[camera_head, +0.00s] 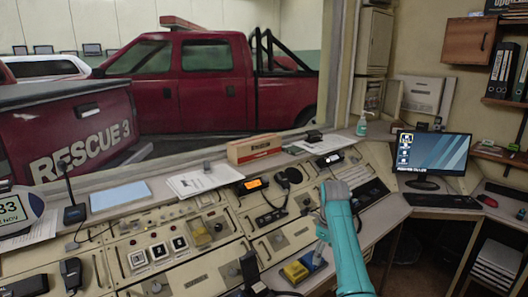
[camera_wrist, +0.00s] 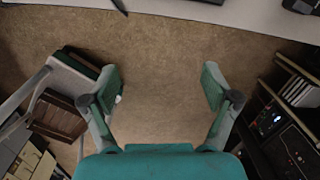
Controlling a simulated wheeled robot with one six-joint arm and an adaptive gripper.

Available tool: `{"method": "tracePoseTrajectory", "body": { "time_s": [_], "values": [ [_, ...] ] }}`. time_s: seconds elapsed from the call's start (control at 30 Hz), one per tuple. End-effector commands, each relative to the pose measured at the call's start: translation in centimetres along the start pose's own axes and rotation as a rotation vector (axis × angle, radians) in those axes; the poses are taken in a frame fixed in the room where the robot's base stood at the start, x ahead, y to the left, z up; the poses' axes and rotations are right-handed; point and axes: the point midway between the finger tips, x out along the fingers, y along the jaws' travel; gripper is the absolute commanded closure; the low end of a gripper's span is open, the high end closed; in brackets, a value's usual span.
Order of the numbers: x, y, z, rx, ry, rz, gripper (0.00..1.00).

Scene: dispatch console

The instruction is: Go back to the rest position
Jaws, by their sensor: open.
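My gripper (camera_wrist: 160,88) shows in the wrist view with its two fingers spread wide apart. Nothing is between the fingers, and brown floor lies beyond them. In the camera_head view my teal arm rises from the bottom edge in front of the right part of the console (camera_head: 215,281). I cannot make out the fingertips in that view.
A monitor (camera_head: 432,153) stands on the desk at right. In the wrist view, a pale desk edge (camera_wrist: 220,12) crosses the top, and a dark shelf unit (camera_wrist: 285,125) stands at right.

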Motion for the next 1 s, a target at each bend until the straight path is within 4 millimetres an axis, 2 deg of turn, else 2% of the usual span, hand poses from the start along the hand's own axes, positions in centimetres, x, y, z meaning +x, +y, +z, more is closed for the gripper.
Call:
{"method": "tracePoseTrajectory", "body": {
  "time_s": [0.27, 0.47, 0.7, 1.0],
  "values": [
    [7.2, 1.6, -1.3, -0.136, -0.042, -0.051, 0.13],
    [14.6, 4.1, -3.5, -0.305, -0.089, -0.129, 0.13],
    [22.2, 8.1, -7.2, -0.517, -0.131, -0.240, 0.13],
    [28.6, 14.4, -13.0, -0.777, -0.151, -0.395, 0.13]
  ]
}}
